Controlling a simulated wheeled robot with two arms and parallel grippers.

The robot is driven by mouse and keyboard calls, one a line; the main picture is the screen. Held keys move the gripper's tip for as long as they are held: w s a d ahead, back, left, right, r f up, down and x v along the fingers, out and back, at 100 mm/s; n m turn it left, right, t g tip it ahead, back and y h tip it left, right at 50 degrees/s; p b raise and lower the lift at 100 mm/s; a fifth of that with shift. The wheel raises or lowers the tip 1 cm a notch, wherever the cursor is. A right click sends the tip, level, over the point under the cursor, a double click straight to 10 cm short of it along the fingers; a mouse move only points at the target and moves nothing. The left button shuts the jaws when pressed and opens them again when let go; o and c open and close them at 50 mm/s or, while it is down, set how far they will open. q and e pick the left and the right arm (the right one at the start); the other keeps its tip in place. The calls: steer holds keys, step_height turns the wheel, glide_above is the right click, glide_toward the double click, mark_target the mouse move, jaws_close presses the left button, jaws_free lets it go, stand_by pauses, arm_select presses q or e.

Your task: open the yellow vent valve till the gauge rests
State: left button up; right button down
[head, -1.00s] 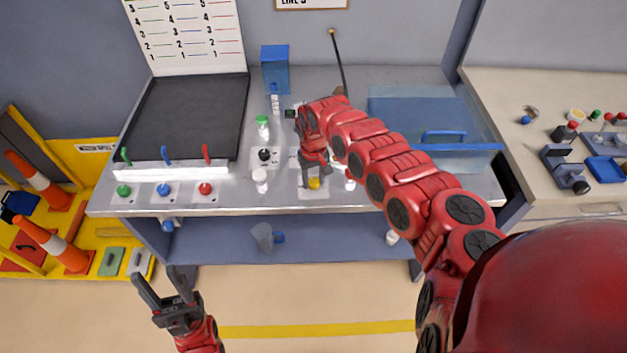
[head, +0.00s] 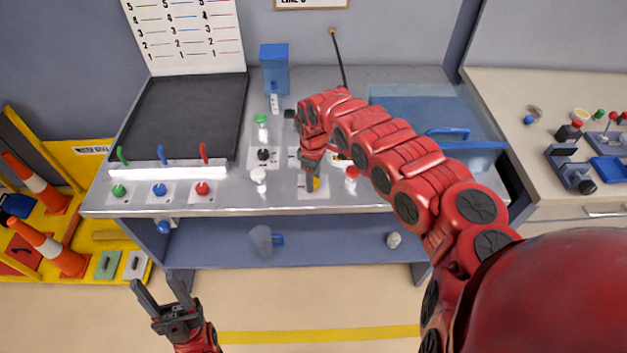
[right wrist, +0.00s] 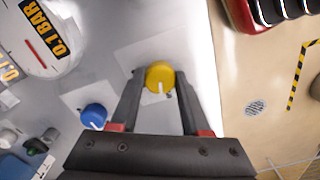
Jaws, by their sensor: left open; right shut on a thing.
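The yellow vent valve (head: 314,185) is a round knob on a pale plate near the front edge of the metal bench. In the right wrist view the yellow valve (right wrist: 160,76) has a white pointer line. My right gripper (head: 311,182) is shut on it, with one finger on each side in the right wrist view (right wrist: 157,85). A round gauge (right wrist: 45,40) marked "0.1 BAR" with a red needle is partly cut off at the top left there. My left gripper (head: 161,292) is open and empty, low in front of the bench.
A blue knob (right wrist: 93,116) sits close beside the yellow valve. Green (head: 119,191), blue (head: 160,190) and red (head: 203,189) knobs line the bench's left front. A clear blue tank (head: 410,110) stands behind my right arm. Free floor lies in front of the bench.

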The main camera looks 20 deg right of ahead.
steer(key=shift+n, duration=0.6)
steer(key=shift+c, duration=1.9)
jaws_free()
steer(key=shift+r, duration=0.1)
step_height(320, 180, up, 17)
steer(key=b, duration=0.5)
